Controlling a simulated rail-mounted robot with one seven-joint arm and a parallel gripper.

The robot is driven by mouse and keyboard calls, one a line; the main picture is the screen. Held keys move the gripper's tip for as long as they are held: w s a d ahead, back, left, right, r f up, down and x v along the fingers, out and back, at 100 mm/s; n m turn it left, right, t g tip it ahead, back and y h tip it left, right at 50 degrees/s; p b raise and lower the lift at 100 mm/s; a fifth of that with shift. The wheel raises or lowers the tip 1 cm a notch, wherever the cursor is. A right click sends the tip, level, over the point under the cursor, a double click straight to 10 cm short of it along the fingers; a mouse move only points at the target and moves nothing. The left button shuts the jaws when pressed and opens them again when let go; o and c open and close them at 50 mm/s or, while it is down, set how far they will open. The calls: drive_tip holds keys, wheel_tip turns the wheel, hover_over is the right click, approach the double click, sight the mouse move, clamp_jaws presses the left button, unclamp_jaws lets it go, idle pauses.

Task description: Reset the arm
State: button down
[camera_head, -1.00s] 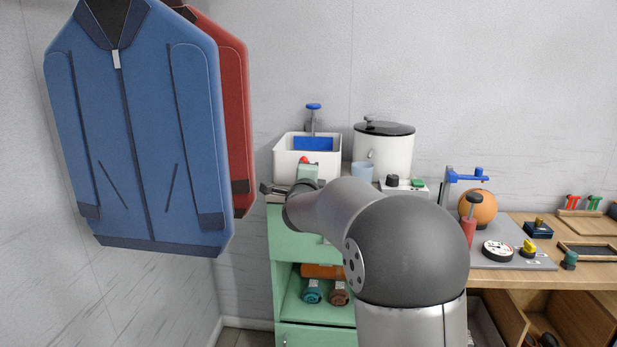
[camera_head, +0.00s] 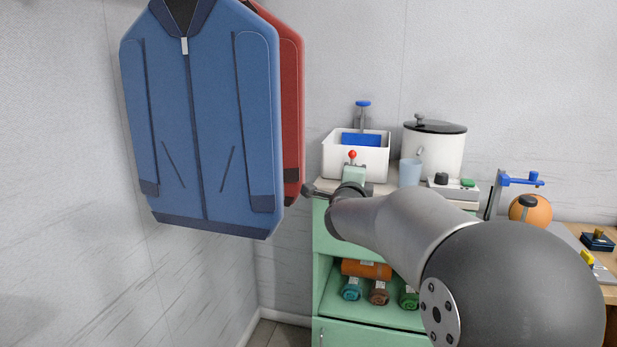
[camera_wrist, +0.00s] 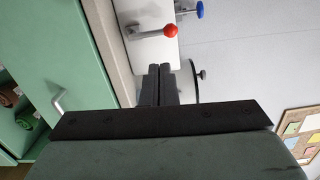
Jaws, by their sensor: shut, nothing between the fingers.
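My arm (camera_head: 410,225) reaches from the lower right toward the green cabinet in the head view. Its wrist (camera_head: 348,208) is in front of the cabinet top, before the white basin (camera_head: 333,160). In the wrist view my gripper (camera_wrist: 158,72) is shut, its two dark fingers side by side with nothing between them. The fingers point toward the white basin (camera_wrist: 150,58), close below a lever with a red ball knob (camera_wrist: 170,31) in the picture, apart from the knob. The red knob also shows in the head view (camera_head: 352,154). The fingertips are not clear in the head view.
A blue jacket (camera_head: 205,130) and a red one (camera_head: 291,110) hang left of my wrist. A lidded white pot (camera_head: 434,152) and a blue cup (camera_head: 410,173) stand right of the basin. Rolled cloths (camera_head: 379,292) lie on the cabinet shelf (camera_head: 365,315).

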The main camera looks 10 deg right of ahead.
drive_tip(key=s+a+n+g+y+p, duration=0.5)
drive_tip(key=s+a+n+y+p, duration=0.2)
drive_tip(key=s+a+n+p, duration=0.4)
drive_tip(key=s+f+n+g+p, duration=0.1)
drive_tip(key=s+n+g+p, duration=0.4)
drive_tip(key=s, duration=1)
drive_tip(key=s+f+n+g+p, duration=0.2)
drive_tip(key=s+n+g+p, duration=0.4)
drive_tip(key=s, duration=0.8)
drive_tip(key=shift+s+d+n, duration=0.4)
drive_tip(key=shift+d+n, duration=0.05)
drive_tip(key=shift+n, duration=0.35)
